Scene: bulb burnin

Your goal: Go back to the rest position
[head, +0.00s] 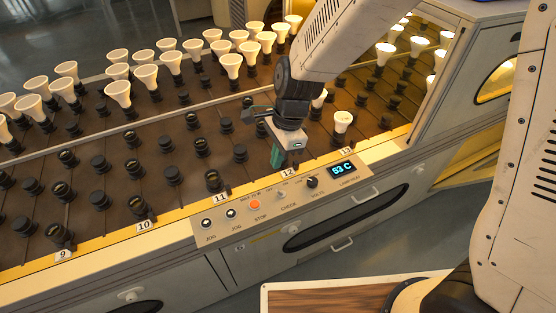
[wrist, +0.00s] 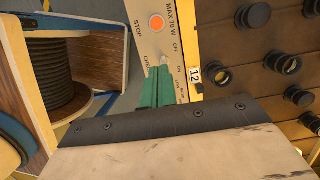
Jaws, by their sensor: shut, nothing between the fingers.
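My gripper (head: 277,158) hangs over the front edge of the bulb bench, above the control panel (head: 240,222) near the label 12. Its green fingers are closed together with nothing between them. In the wrist view the green fingers (wrist: 156,88) show over the panel, beside the CHECK and ON/OFF markings. My arm comes down from the upper right in the head view. I cannot tell whether the fingertips touch the panel.
White bulbs (head: 145,76) stand in the rear rows; the front sockets (head: 135,206) are mostly empty. One bulb (head: 342,121) stands right of my gripper. Lit bulbs (head: 385,52) are under the housing. The orange stop button (head: 254,204) and display (head: 342,169) are close by.

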